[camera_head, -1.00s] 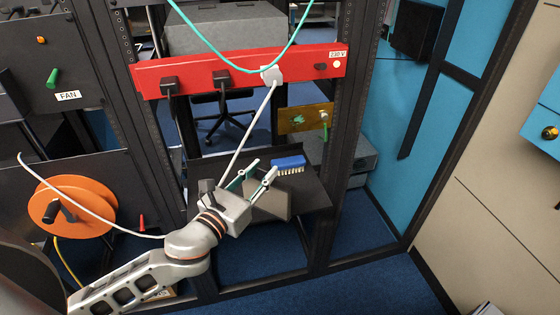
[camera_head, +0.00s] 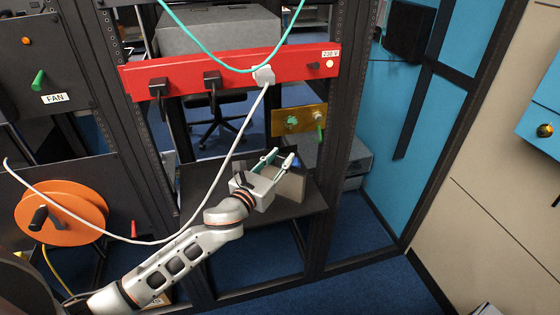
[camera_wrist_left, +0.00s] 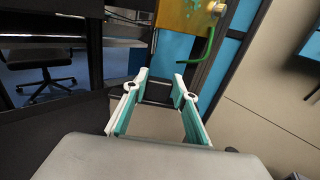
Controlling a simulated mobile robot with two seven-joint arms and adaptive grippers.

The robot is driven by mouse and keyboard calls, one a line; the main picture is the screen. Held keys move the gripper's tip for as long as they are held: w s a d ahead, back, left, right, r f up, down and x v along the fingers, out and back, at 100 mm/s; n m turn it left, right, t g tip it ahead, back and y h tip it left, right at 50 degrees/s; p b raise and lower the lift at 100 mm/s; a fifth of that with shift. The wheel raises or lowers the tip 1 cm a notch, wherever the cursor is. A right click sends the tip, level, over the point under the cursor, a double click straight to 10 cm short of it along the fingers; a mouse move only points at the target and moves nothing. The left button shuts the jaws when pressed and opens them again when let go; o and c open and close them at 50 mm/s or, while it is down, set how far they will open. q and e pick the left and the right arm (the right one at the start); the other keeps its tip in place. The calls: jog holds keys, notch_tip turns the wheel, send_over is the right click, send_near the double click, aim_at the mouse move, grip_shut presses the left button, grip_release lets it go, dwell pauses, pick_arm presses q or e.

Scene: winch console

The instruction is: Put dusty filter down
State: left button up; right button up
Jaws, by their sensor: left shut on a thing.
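My left gripper (camera_head: 277,159) is over the dark shelf in the rack, its fingers pointing up and away in the head view. It is shut on a flat grey-beige piece, taken to be the dusty filter (camera_head: 291,186), which shows at the right of the gripper. In the left wrist view the fingers (camera_wrist_left: 159,92) stand apart with a grey surface (camera_wrist_left: 155,123) between them. The gripper hides part of the filter, and I cannot tell whether it touches the shelf (camera_head: 215,205). My right gripper is not in view.
A red power strip (camera_head: 190,75) with plugs crosses the rack above. A white cable (camera_head: 222,165) hangs from it, passing close to my left arm. A brass plate (camera_head: 290,122) with a green lever is behind the fingers. An orange reel (camera_head: 75,215) is at left.

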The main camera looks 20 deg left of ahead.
pick_arm(q)
jog(key=shift+f, duration=0.1)
jog(key=o, duration=1.2)
